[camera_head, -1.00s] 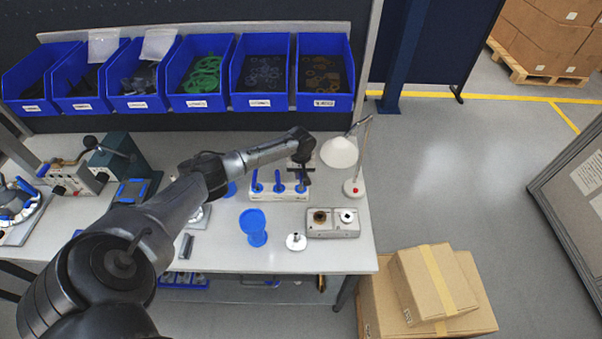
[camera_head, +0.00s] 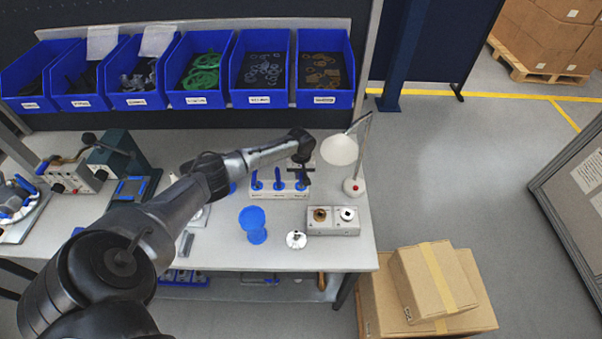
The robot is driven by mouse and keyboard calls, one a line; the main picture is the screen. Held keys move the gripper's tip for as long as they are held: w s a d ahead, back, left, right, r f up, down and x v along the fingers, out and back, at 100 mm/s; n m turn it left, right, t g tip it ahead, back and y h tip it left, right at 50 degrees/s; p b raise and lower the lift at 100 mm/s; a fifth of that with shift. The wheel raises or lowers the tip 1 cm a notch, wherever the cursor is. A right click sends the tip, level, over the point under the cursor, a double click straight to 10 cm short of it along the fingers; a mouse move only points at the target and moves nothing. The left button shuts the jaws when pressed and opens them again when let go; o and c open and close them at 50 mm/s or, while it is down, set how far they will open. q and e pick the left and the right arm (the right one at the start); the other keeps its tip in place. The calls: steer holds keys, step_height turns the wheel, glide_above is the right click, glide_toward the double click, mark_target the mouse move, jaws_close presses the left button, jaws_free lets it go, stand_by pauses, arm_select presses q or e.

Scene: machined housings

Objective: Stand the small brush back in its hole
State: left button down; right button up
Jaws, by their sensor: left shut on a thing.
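A pale brush holder block (camera_head: 266,194) stands on the bench, with several blue upright handles along it. Two of them, a left handle (camera_head: 256,181) and a middle handle (camera_head: 278,180), stand clear of my gripper. My left gripper (camera_head: 302,168) points down over the right end of the holder and is shut on the small brush (camera_head: 301,184). Its blue part shows just below the fingers, upright at the holder's right end. I cannot tell whether its lower end is inside the hole. My right gripper is not in view.
A white lamp (camera_head: 340,150) stands close on the right. A grey box with two round fittings (camera_head: 333,221), a white round part (camera_head: 296,240) and a blue cup-shaped part (camera_head: 253,224) are in front. Blue bins (camera_head: 261,101) line the back. Cartons (camera_head: 430,285) stand beyond the bench's right edge.

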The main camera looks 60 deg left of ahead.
arm_select(q)
steer(key=shift+f, duration=0.3)
stand_by(0.4)
steer(key=c, duration=1)
jaws_free()
steer(key=shift+c, duration=0.2)
steer(key=shift+r, duration=0.1)
step_height(320, 180, up, 14)
steer(key=shift+f, duration=0.2)
